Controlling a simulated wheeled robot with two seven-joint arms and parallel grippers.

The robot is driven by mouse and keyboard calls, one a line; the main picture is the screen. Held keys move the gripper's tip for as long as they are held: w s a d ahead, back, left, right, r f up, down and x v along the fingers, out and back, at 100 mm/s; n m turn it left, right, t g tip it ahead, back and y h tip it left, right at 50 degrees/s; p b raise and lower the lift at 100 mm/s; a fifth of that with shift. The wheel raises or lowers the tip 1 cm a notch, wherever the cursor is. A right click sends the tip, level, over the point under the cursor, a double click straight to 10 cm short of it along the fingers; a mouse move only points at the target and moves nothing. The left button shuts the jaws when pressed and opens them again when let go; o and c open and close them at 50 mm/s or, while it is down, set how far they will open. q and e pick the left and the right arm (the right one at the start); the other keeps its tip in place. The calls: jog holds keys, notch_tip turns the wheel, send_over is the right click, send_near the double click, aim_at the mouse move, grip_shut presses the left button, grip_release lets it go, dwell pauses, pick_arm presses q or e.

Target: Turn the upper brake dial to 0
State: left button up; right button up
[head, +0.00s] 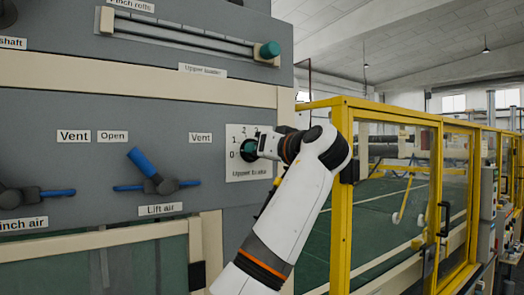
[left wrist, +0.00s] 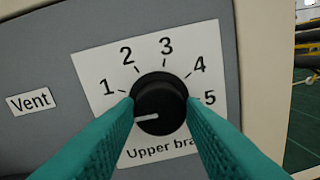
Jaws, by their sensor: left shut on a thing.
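The upper brake dial (left wrist: 160,92) is a round black knob with a white pointer line. It sits on a white plate (left wrist: 97,69) numbered 1 to 5 in the left wrist view. The pointer points left and slightly down, below the 1. The 0 is hidden behind a finger there; the head view shows a 0 left of the dial. My left gripper (left wrist: 160,108) has its green fingers on both sides of the knob, shut on it. In the head view, my left gripper (head: 250,150) covers most of the dial. My right gripper is not in view.
Left of the dial are the blue Lift air handle (head: 142,162) and the Pinch air handle (head: 50,193). A yellow-framed enclosure (head: 342,220) stands right of my arm.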

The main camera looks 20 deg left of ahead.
pick_arm(q)
jog(key=shift+w+f+n, duration=0.1)
jog(key=shift+f+n, duration=0.2)
jog(key=shift+n, duration=0.7)
jog(key=o, duration=1)
jog(key=shift+r, duration=0.15)
jog(key=b+v, duration=0.3)
jog(key=v, duration=0.9)
